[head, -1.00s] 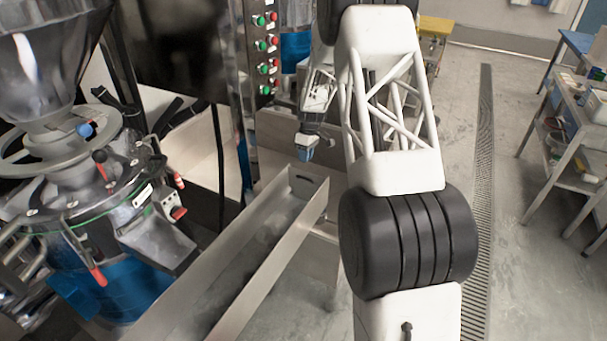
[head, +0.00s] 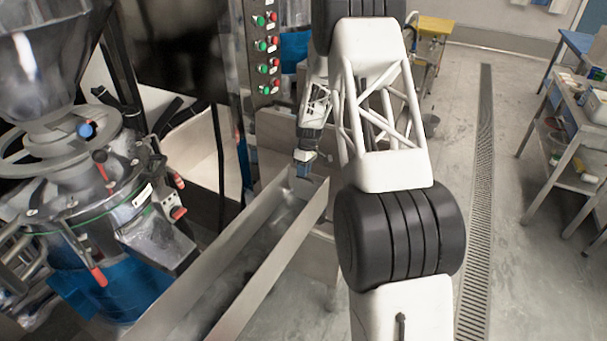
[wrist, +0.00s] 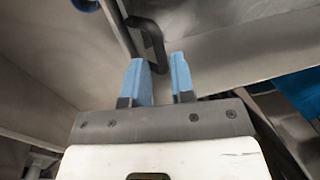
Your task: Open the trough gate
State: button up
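The long metal trough (head: 262,270) runs from the lower left toward the middle in the head view. My gripper (head: 303,160) is over its far end and hides part of the end wall. In the wrist view my gripper (wrist: 157,64) has two blue fingers with a gap between them. A dark bent handle (wrist: 152,38) on grey metal lies just ahead, its near end showing between the fingertips. I cannot tell whether a finger touches it. Whether the gate is open or shut is not clear.
The grinder (head: 85,200) with red and blue knobs stands to the left. A post with red and green buttons (head: 265,45) rises behind the trough. A metal shelf cart (head: 565,140) stands at the right, with clear floor around the drain grate (head: 478,210).

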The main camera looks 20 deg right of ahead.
jog(key=shift+x, duration=0.8)
grip_shut()
jog(key=shift+r, duration=0.1)
jog(key=shift+s+a+v, duration=0.1)
jog(key=shift+a+v, duration=0.05)
jog(key=shift+v, duration=0.7)
jog(key=shift+s+a+v, duration=0.1)
jog(key=shift+s+v, duration=0.05)
jog(key=shift+v, duration=0.75)
jog(key=shift+s+a+v, duration=0.1)
jog(key=shift+a+v, duration=0.05)
jog(key=shift+v, duration=0.7)
jog(key=shift+r, duration=0.2)
grip_release()
